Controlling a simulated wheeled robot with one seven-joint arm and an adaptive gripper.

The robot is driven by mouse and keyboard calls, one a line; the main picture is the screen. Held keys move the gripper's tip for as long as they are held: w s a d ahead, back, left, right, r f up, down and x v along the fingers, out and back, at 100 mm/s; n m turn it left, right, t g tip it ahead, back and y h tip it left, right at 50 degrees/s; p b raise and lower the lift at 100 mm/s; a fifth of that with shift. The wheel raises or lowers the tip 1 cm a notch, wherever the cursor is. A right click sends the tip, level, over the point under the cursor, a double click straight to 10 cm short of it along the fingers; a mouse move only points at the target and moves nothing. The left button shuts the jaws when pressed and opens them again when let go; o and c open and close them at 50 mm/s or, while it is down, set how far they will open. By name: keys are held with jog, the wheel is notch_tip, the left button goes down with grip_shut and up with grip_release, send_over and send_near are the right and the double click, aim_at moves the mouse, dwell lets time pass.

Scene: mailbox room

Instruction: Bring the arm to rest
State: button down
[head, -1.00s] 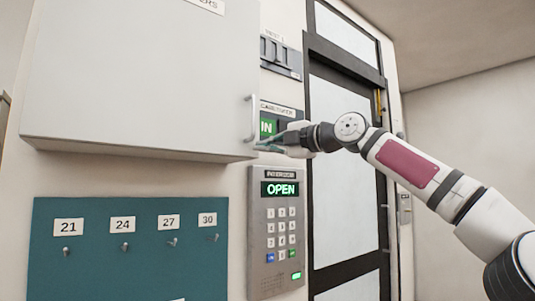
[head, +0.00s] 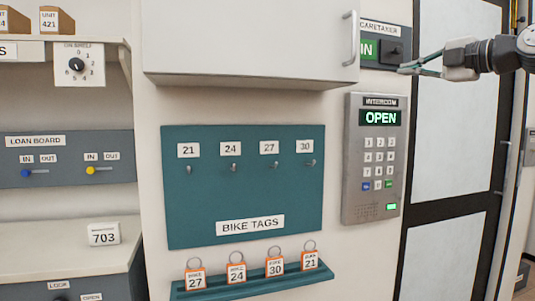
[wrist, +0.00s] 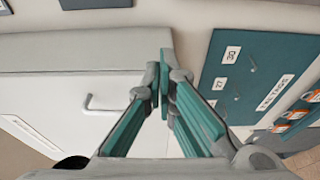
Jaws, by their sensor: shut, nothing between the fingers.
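My gripper (head: 404,69) is at the upper right of the head view, in front of the wall near the caretaker panel. Its teal-lined fingers are shut with nothing between them. In the wrist view my gripper (wrist: 162,88) shows its fingertips together, with the white cabinet and the teal board beyond. My arm (head: 500,52) reaches in from the right edge. The white cabinet (head: 240,40) is closed, its handle (head: 350,38) just left of the gripper. The gripper appears apart from the handle and the panel (head: 385,50).
The intercom (head: 375,160) below the gripper reads OPEN. The teal BIKE TAGS board (head: 245,185) has empty hooks; several orange tags stand on a ledge (head: 250,283) beneath it. A loan board (head: 65,158) and a 703 sign (head: 104,234) are left. A dark-framed door (head: 450,150) is right.

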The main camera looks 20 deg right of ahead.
jog(key=shift+a, duration=0.1)
jog(key=s+a+r+m+g+y+p, duration=0.1)
jog(key=s+a+r+m+p, duration=0.15)
jog(key=s+a, duration=0.8)
jog(key=s+a+f+m+g+p, duration=0.1)
jog(key=s+a+f+g, duration=0.1)
jog(key=a, duration=0.5)
jog(key=s+a+f+m+g+p, duration=0.1)
jog(key=s+a+f+m+p, duration=0.15)
jog(key=a, duration=0.55)
jog(key=s+a+f+m+g+h+p, duration=0.1)
jog(key=s+a+f+m+g, duration=0.1)
jog(key=a+f, duration=0.3)
jog(key=s+a+f+m+g+h+p, duration=0.1)
jog(key=s+a+f+m+g, duration=0.1)
jog(key=a+f+m, duration=0.3)
jog(key=s+a+f+m+g+p, duration=0.1)
jog(key=s+f+m+g, duration=0.1)
jog(key=f, duration=0.8)
jog(key=s+a+f+m+g+h+p, duration=0.1)
jog(key=s+f+m+g+p, duration=0.1)
jog(key=s+f, duration=0.4)
notch_tip(320, 180, down, 4)
jog(key=m+g, duration=0.1)
jog(key=m, duration=0.1)
jog(key=shift+s+m+g+h, duration=0.3)
jog(key=shift+s, duration=0.05)
